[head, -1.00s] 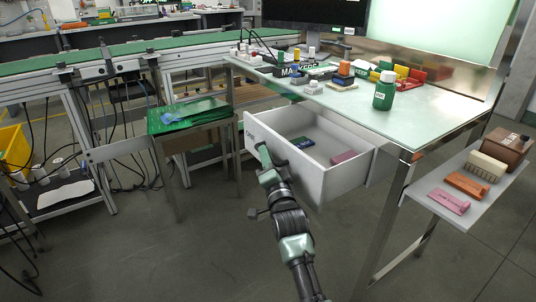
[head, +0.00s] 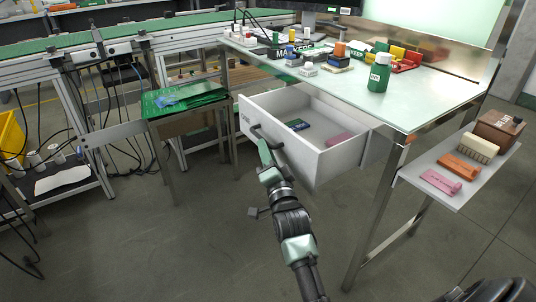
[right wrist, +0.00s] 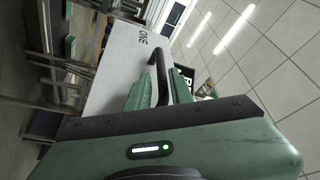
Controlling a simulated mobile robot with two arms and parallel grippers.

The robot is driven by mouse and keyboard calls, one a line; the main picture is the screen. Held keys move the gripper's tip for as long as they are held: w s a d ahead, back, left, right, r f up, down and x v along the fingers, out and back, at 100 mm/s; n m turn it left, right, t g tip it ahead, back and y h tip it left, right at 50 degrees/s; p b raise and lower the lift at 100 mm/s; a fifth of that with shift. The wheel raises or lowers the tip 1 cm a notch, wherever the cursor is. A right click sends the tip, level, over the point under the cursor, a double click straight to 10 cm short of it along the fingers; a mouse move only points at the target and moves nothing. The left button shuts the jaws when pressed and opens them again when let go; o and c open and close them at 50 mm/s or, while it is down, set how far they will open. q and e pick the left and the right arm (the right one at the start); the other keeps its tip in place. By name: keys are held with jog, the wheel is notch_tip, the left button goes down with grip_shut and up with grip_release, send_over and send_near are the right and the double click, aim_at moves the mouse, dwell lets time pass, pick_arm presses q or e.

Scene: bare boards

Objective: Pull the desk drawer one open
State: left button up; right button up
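The white desk drawer one (head: 335,160) stands well out from under the desk top, so its inside shows in the head view. Its front, marked "ONE", faces left and also shows in the right wrist view (right wrist: 115,75). A black bar handle (right wrist: 158,58) is on that front. My right gripper (head: 261,144) is at the handle. In the right wrist view its two green fingers (right wrist: 160,88) lie on either side of the bar and look closed on it. Part of the handle is hidden by the fingers. My left gripper is not in view.
The desk top (head: 425,98) holds a green bottle (head: 379,72) and several small items. A side shelf (head: 425,198) stands right, a stool with green sheets (head: 185,98) left. Floor in front is clear.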

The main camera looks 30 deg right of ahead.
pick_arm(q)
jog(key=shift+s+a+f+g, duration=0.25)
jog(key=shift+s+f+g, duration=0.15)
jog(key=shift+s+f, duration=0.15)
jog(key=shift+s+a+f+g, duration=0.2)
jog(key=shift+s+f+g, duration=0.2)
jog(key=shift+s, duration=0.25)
pick_arm(e)
jog(key=shift+v, duration=1.5)
